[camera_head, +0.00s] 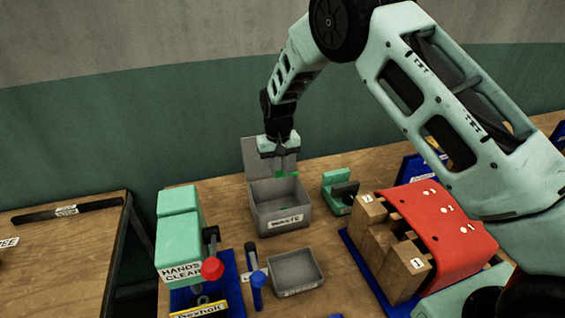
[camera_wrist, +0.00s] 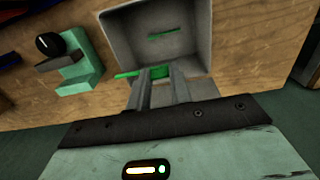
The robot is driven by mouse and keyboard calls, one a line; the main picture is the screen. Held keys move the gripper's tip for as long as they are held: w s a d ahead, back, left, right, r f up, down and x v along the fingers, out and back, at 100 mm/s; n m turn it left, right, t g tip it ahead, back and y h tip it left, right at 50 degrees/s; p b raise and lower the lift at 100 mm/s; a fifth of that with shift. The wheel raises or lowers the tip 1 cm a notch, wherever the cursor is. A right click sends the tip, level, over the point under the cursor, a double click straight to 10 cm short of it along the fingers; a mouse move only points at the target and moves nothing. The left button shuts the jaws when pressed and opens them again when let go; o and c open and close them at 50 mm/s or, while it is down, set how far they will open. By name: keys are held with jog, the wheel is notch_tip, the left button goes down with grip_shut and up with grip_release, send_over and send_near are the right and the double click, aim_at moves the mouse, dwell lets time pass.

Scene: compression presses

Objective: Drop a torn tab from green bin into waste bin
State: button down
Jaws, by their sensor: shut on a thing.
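The waste bin (camera_head: 264,213) is a grey open box with a raised back panel and a WASTE label on its front. My gripper (camera_head: 281,167) hangs over this bin, pointing down. In the wrist view my gripper (camera_wrist: 162,82) is shut on a thin green tab (camera_wrist: 130,74), which sticks out sideways past the fingers. The tab is above the bin opening, near one wall of the waste bin (camera_wrist: 200,35). Another green strip (camera_wrist: 163,33) lies inside the bin. I cannot pick out a green bin in either view.
A small grey tray (camera_head: 277,279) with an unreadable label stands in front of the waste bin. A green press with a red knob (camera_head: 212,269) is at left. A green fixture (camera_head: 337,188) and a red numbered rack (camera_head: 455,235) are at right. A second table (camera_head: 60,250) stands far left.

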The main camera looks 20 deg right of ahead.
aim_at(279, 175)
jog(key=shift+f+b, duration=1.5)
jog(key=shift+f, duration=1.35)
jog(key=c, duration=1.2)
grip_release()
notch_tip(279, 175, up, 18)
jog(key=b, duration=0.4)
jog(key=shift+f+b, duration=0.25)
jog(key=shift+b, duration=0.15)
